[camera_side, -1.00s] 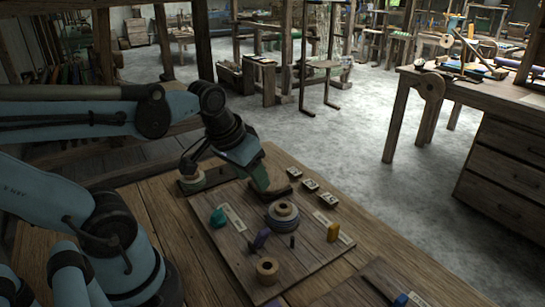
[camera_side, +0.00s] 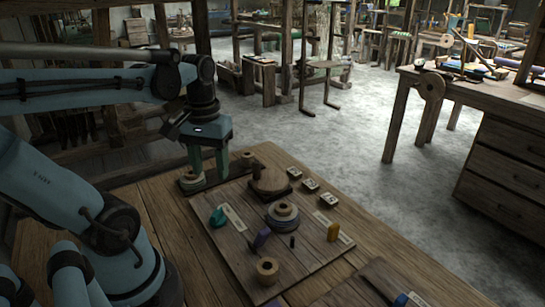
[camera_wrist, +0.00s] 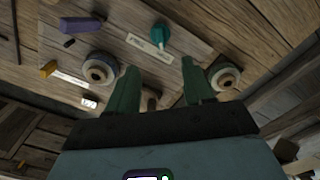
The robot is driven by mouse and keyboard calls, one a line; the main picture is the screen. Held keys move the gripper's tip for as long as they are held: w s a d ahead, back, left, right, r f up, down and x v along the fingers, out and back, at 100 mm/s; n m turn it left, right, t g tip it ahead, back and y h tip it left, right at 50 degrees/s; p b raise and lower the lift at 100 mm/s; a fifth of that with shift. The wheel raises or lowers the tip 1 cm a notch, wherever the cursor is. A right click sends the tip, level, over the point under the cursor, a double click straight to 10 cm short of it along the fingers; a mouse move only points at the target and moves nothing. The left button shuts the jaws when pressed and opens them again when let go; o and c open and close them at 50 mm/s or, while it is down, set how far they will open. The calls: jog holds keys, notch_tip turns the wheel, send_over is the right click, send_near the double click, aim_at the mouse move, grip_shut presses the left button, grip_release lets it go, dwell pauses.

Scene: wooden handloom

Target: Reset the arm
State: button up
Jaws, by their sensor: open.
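My gripper (camera_side: 209,172) hangs near the far left end of the wooden bench, with its fingers pointing down. It also shows in the wrist view (camera_wrist: 160,80), with two green fingers apart and nothing between them. A wooden board (camera_side: 300,262) on the bench lies to the right of the gripper. It carries a grey-wound spool (camera_side: 283,215), a teal piece (camera_side: 218,217), a purple piece (camera_side: 262,237), a yellow block (camera_side: 333,232), a small dark peg (camera_side: 292,241) and a pale wooden spool (camera_side: 267,268).
A round wooden piece (camera_side: 270,182) stands at the board's far end. Small labelled blocks (camera_side: 310,186) line its right side. A blue-tipped tool (camera_side: 400,299) lies near the front. A second workbench (camera_side: 480,90) stands at right across open floor.

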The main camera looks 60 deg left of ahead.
jog(key=w+d+m+t, duration=0.7)
jog(key=w+d+m, duration=0.1)
jog(key=d, duration=0.2)
jog(key=shift+d+f, duration=0.3)
jog(key=shift+f, duration=0.1)
